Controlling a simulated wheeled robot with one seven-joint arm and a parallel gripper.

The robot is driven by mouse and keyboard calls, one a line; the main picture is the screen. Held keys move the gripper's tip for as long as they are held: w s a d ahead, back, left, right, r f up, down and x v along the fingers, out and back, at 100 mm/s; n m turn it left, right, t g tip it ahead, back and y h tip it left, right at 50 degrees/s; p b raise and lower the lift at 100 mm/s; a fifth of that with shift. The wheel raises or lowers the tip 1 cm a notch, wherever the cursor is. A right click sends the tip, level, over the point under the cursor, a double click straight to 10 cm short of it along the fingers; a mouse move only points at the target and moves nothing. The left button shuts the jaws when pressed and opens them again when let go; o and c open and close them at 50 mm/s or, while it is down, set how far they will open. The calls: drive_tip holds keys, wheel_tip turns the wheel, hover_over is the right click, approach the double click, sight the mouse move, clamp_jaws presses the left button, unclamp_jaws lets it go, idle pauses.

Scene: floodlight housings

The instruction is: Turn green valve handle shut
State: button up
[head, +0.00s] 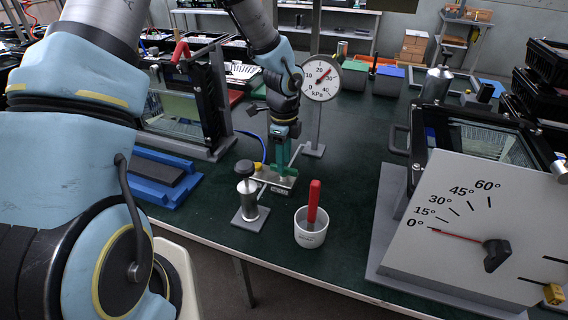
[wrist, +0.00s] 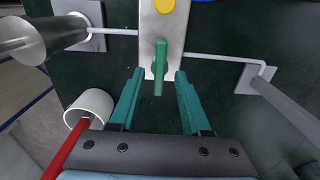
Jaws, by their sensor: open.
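The green valve handle (wrist: 159,70) lies between the two teal fingers of my gripper (wrist: 160,76) in the wrist view, with a visible gap on each side. The fingers are open and do not appear to touch it. The handle runs along a pale metal plate (wrist: 171,36) and across the line of the thin pipe (wrist: 215,58). In the head view my gripper (head: 282,160) points down over the plate (head: 276,182) and hides most of the handle. A round kPa gauge (head: 320,78) stands behind, its red needle pointing up and right.
A white cup (head: 311,234) with a red-handled tool (head: 314,200) and a metal cylinder on a base (head: 249,212) stand near the front edge. An angle dial board (head: 465,215) is at the right. Blue blocks (head: 160,180) lie left. Dark table is clear between cup and dial.

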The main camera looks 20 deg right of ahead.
wheel_tip(320, 180, up, 9)
drive_tip(key=b, duration=0.1)
drive_tip(key=shift+a, duration=0.1)
idle(0.5)
drive_tip(key=s+a+r+n, duration=0.2)
drive_tip(key=a+n, duration=1.1)
drive_tip(key=a, duration=0.2)
drive_tip(key=s+a+r+n+t, duration=0.1)
drive_tip(key=s+a+r+n, duration=0.1)
drive_tip(key=a+n, duration=1)
drive_tip(key=a, duration=0.3)
drive_tip(key=shift+r+n+t, duration=0.25)
drive_tip(key=shift+n+t, duration=0.05)
drive_tip(key=shift+n, duration=0.1)
